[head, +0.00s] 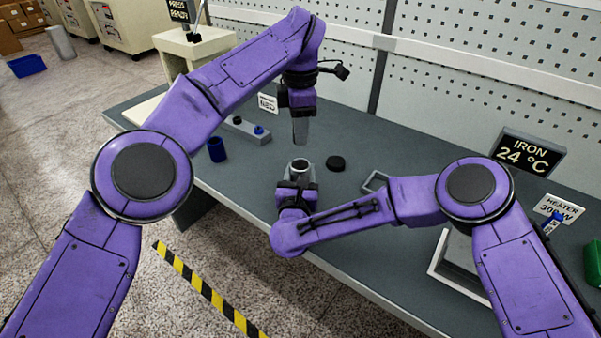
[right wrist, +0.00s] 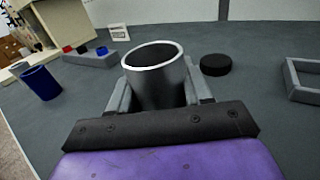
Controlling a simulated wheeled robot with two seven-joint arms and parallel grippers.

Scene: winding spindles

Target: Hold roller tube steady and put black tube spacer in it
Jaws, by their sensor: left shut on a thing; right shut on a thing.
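The roller tube (right wrist: 155,80) is a grey metal tube with a bright rim and an open, dark, hollow top. My right gripper (head: 298,180) is shut on it and holds it upright over the table; its open top (head: 299,166) also shows in the head view. My left gripper (head: 300,138) points straight down above the tube, apart from it. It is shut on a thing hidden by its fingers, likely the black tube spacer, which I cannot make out. A flat black disc (head: 336,163) lies on the table beside the tube, and in the right wrist view (right wrist: 215,65).
A blue cup (head: 217,149) and a grey block with small coloured parts (head: 247,131) stand to the left on the table. A grey frame (head: 374,182) lies right of the disc, near my right forearm. A light tray (head: 447,262) is at the front right. A perforated wall closes the back.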

